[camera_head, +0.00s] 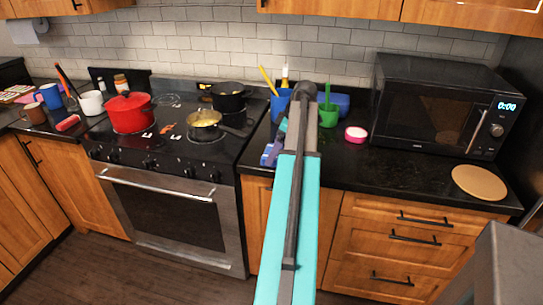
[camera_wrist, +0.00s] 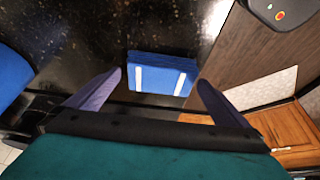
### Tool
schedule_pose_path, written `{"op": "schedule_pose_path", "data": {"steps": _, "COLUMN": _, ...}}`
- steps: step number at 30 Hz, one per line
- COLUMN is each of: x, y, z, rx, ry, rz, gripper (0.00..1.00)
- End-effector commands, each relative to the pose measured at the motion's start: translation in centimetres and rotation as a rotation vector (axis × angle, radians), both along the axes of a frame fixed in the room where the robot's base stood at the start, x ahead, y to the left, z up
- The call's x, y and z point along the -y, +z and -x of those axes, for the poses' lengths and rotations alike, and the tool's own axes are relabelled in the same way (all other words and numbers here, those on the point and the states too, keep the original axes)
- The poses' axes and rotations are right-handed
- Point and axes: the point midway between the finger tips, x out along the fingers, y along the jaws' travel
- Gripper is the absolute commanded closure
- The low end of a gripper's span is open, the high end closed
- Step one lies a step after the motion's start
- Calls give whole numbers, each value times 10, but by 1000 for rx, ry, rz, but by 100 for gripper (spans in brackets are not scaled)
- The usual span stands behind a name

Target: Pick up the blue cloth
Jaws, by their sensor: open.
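The blue cloth (camera_wrist: 160,64) with two white stripes lies on the dark speckled counter in the wrist view. It is ahead of and between the tips of my gripper (camera_wrist: 158,82). The two purple fingers are spread wide, with nothing held between them. The cloth looks flat, and I cannot tell the height of the fingers above it. In the head view, a small blue-purple patch (camera_head: 268,156) shows beside my arm near the counter's front edge. My arm hides part of that area, and I cannot separate cloth from fingers there.
The stove (camera_head: 165,140) with a red pot (camera_head: 130,113) and pans is to the left. A blue cup (camera_head: 280,106), a green cup (camera_head: 328,116) and a pink-rimmed bowl (camera_head: 356,134) stand nearby. A microwave (camera_head: 440,105) is at the right. Counter in front of it is mostly clear.

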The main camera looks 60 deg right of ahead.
Motion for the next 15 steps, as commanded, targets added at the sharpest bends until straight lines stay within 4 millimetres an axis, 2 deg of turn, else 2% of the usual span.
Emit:
{"op": "schedule_pose_path", "data": {"steps": 5, "x": -1, "y": -6, "z": -3, "rx": 0, "ry": 1, "rz": 0, "gripper": 0}}
{"op": "schedule_pose_path", "data": {"steps": 15, "x": -1, "y": -7, "z": -2, "rx": 0, "ry": 0, "rz": 0, "gripper": 0}}
